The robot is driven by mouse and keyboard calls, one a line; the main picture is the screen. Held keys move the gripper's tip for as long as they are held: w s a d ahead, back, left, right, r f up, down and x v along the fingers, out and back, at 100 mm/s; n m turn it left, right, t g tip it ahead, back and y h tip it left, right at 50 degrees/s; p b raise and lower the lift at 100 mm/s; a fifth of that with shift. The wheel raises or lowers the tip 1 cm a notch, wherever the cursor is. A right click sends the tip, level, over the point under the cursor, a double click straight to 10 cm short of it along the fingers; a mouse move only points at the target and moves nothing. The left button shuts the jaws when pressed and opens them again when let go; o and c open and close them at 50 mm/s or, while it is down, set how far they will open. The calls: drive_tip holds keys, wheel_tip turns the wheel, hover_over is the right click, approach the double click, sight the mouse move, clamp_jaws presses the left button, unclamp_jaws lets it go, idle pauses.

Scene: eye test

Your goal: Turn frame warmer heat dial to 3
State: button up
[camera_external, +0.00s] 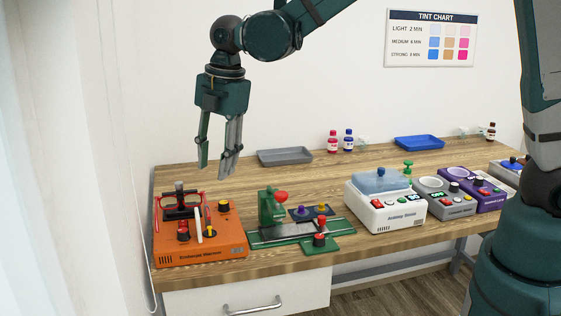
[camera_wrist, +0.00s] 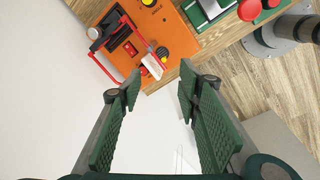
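The orange frame warmer (camera_external: 228,247) sits at the left end of the wooden table. It carries red-framed glasses (camera_external: 158,203) on a dark stand and several black knobs. In the wrist view the warmer (camera_wrist: 174,32) is at the top, beyond my open fingers (camera_wrist: 158,88).
A green device (camera_external: 272,208) with a red knob stands right of the warmer. Farther right are a white ultrasonic-type box (camera_external: 385,215) and grey and purple units. A grey tray (camera_external: 285,156) and blue tray (camera_external: 419,142) lie at the back. The space above the warmer is clear.

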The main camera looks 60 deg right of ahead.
sight(183, 230)
drive_tip(key=w+a+f+n, duration=0.2)
drive_tip(key=f, duration=0.1)
drive_tip(key=w+a+f+n+g+p, duration=0.1)
drive_tip(key=w+a+f, duration=0.1)
drive_tip(key=f, duration=0.1)
drive_tip(key=w+a+f+n+p, duration=0.1)
drive_tip(key=w+a+f+n, duration=0.1)
drive_tip(key=f, duration=0.1)
drive_tip(key=shift+w+a+n+g, duration=0.1)
drive_tip(key=shift+w+n+g, duration=0.2)
drive_tip(key=shift+w, duration=0.1)
drive_tip(key=shift+f, duration=0.2)
drive_tip(key=shift+w+f, duration=0.1)
drive_tip(key=shift+f, duration=3.65)
drive_tip(key=c, duration=0.9)
